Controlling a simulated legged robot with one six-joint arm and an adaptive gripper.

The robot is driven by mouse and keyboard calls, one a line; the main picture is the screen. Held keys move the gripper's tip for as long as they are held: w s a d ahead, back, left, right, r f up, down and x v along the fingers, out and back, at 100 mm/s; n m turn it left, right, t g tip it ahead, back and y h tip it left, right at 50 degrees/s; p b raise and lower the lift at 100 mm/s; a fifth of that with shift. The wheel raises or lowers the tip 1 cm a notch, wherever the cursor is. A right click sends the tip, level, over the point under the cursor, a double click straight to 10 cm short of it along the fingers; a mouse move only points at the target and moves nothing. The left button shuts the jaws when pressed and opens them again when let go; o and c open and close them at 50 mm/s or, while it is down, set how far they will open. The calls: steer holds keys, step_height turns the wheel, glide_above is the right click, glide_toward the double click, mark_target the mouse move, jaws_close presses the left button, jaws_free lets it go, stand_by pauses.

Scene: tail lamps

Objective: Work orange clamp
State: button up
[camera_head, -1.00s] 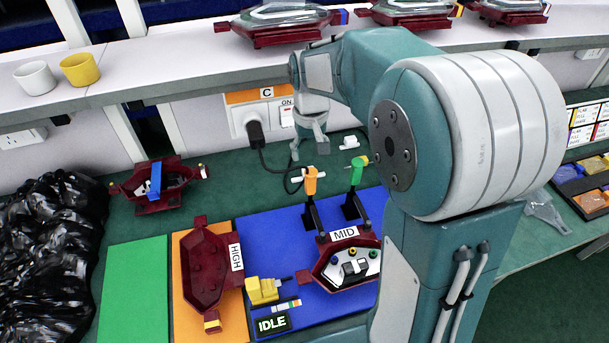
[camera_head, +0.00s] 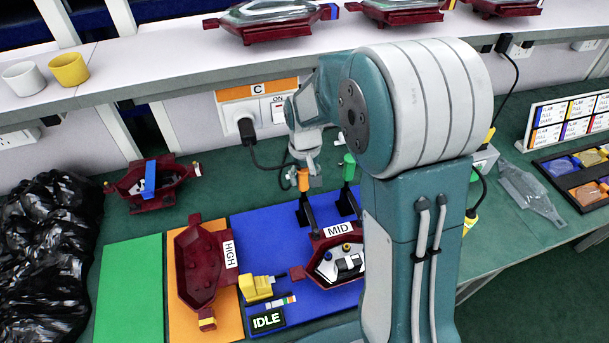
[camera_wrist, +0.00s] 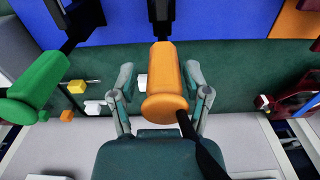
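The orange clamp (camera_head: 303,181) stands on a black holder at the back edge of the blue mat, its orange handle pointing up. My gripper (camera_head: 305,163) is just above and behind it in the head view and partly overlaps the handle. In the wrist view the orange handle (camera_wrist: 165,80) lies between the two fingers of my gripper (camera_wrist: 160,88), with a gap showing on each side. The gripper is open. Whether the handle is deep between the fingertips cannot be told. The green clamp (camera_head: 348,168) stands to the right and shows at the left in the wrist view (camera_wrist: 40,83).
A dark red lamp housing labelled MID (camera_head: 317,274) sits on the blue mat (camera_head: 245,228) in front of the clamps. Another labelled HIGH (camera_head: 196,262) lies on the orange mat. A yellow tool (camera_head: 257,290) lies between them. A black cable hangs from the wall socket (camera_head: 247,128) behind.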

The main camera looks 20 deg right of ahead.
jaws_close()
steer(key=shift+a, duration=0.25)
steer(key=shift+w+f+g, duration=0.2)
steer(key=shift+w+g, duration=0.85)
steer(key=shift+g, duration=0.55)
steer(key=o, duration=0.5)
jaws_free()
step_height(320, 180, up, 10)
